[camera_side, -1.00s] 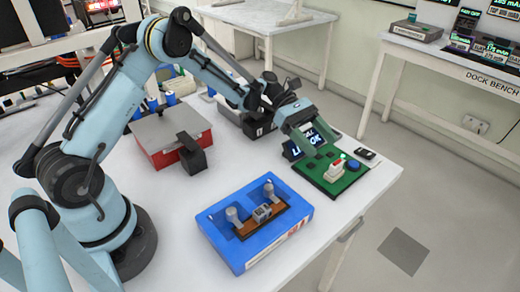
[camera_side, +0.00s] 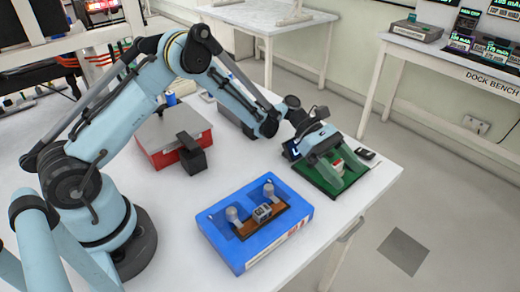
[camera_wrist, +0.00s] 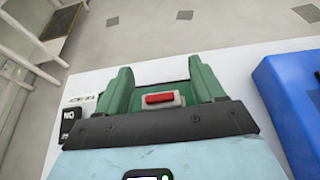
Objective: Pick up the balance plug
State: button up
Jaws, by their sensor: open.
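A small white piece with a red top (camera_side: 337,166), which I take to be the balance plug, stands on the green board (camera_side: 325,187) at the table's right end. In the wrist view, its red top (camera_wrist: 160,99) shows between my two green fingers, nearer the palm than the fingertips. My gripper (camera_wrist: 162,73) is open, with a finger apart on each side of the plug. In the side view, my gripper (camera_side: 338,172) is low over the board and hides much of it. I cannot tell whether the fingers touch the board.
A blue tray (camera_side: 235,257) with two grey knobs and a small block marked 60 lies nearer the front; its edge also shows in the wrist view (camera_wrist: 290,100). A red box (camera_side: 163,158) stands further left. A small black item (camera_side: 366,154) lies beside the board, near the table edge.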

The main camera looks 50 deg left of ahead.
jog(key=c, duration=1)
jog(key=shift+c, duration=0.2)
